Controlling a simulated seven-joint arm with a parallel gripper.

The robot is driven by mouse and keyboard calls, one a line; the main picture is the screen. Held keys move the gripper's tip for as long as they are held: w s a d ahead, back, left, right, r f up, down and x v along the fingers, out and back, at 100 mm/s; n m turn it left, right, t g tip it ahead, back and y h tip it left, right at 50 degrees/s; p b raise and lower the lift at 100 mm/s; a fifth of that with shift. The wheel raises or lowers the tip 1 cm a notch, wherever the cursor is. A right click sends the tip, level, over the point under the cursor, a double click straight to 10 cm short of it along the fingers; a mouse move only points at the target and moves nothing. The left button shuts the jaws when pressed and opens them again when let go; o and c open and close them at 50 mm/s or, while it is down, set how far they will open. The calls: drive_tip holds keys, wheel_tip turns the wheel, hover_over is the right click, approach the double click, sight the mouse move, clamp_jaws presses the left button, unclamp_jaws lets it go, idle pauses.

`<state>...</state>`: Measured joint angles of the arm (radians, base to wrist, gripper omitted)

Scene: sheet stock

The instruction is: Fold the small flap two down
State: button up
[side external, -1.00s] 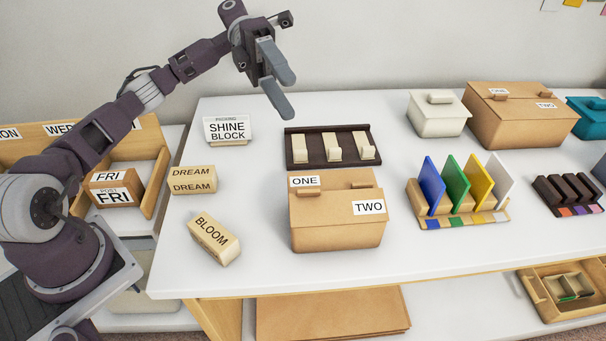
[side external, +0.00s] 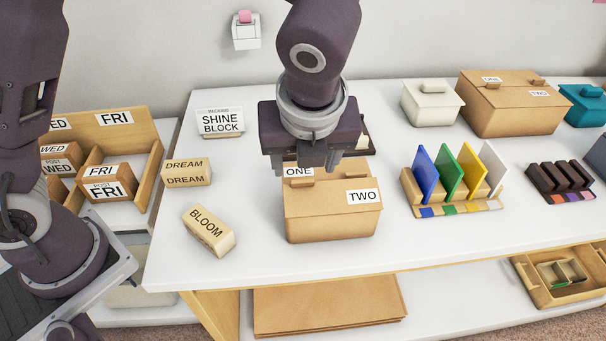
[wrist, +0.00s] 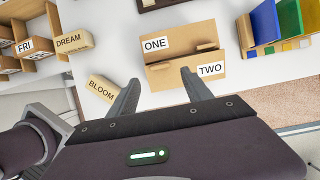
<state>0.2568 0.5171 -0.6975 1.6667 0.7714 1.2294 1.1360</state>
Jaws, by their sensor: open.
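A brown cardboard box (side external: 335,225) stands on the white table below my gripper. Its label ONE (side external: 298,171) is at the back left and its label TWO (side external: 362,197) at the front right. The flap bearing TWO appears to lie across the front of the top; I cannot tell how flat it sits. In the wrist view the box (wrist: 178,75) shows both labels and a small tab (wrist: 205,45). My gripper (side external: 305,165) is open and empty over the back of the box. In the wrist view its fingertips (wrist: 160,80) are spread near the box's front edge.
A dark rack behind the box is mostly hidden by my gripper. BLOOM (side external: 208,230) and DREAM (side external: 186,172) blocks lie left. A stand of coloured panels (side external: 460,195) is right. A larger brown box (side external: 510,110) stands at the back right. Table in front is clear.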

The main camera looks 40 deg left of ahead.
sight(302, 180)
drive_tip(key=x, duration=0.6)
drive_tip(key=shift+f, duration=0.2)
clamp_jaws()
drive_tip(key=shift+w+a+f+g+h, duration=0.35)
drive_tip(key=shift+a+g+h, duration=0.1)
drive_tip(key=shift+g+h, duration=0.2)
drive_tip(key=shift+w+f+g+h, duration=0.15)
drive_tip(key=shift+f+g+h, duration=0.15)
drive_tip(key=shift+g+h, duration=0.2)
unclamp_jaws()
drive_tip(key=shift+r, duration=0.15)
